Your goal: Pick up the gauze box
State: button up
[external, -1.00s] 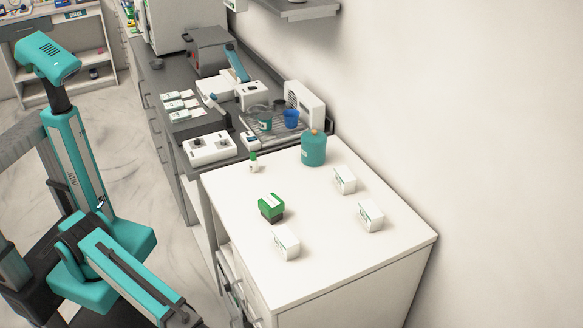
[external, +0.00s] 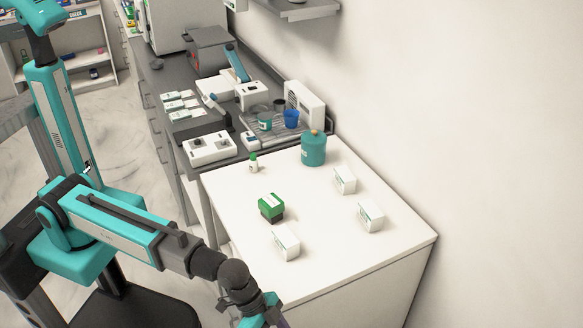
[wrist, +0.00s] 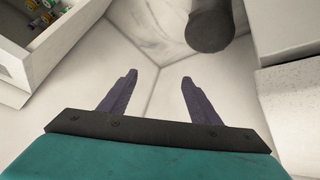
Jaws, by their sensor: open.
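Three small white boxes with green print stand on the white counter top: a near box (external: 286,242), a right box (external: 370,216) and a far box (external: 345,180). A green box (external: 271,207) with a white label on top stands beside the near one. I cannot read which is the gauze box. My gripper (wrist: 158,78) is open and empty in the wrist view, over pale marble-like floor. In the external view its teal body shows at the bottom edge, in front of the counter's near side, and its fingertips cannot be made out. No gauze box shows in the wrist view.
A teal bottle (external: 313,149) and a small green-capped bottle (external: 254,163) stand at the counter's far end. The white counter (external: 330,270) is bare at its near end. A dark grey bench behind holds instruments. A drawer-like bin (wrist: 40,50) shows at upper left in the wrist view.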

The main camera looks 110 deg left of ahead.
jog(key=a+r+t+p, duration=0.1)
jog(key=a+r+p, duration=0.7)
jog(key=a+r, duration=1)
jog(key=m+h+b, duration=0.2)
jog(key=m+h, duration=0.1)
jog(key=m, duration=0.1)
send_over(288, 239)
notch_tip(288, 239, down, 3)
jog(key=shift+f, duration=0.1)
jog(key=s+a+f+m+t+h+b, duration=0.1)
jog(key=s+a+m+t+h+b, duration=0.1)
jog(key=s+a, duration=0.6)
jog(key=shift+s+a+m+h, duration=0.2)
jog(key=shift+s+m+h, duration=0.6)
jog(key=shift+s+m, duration=0.15)
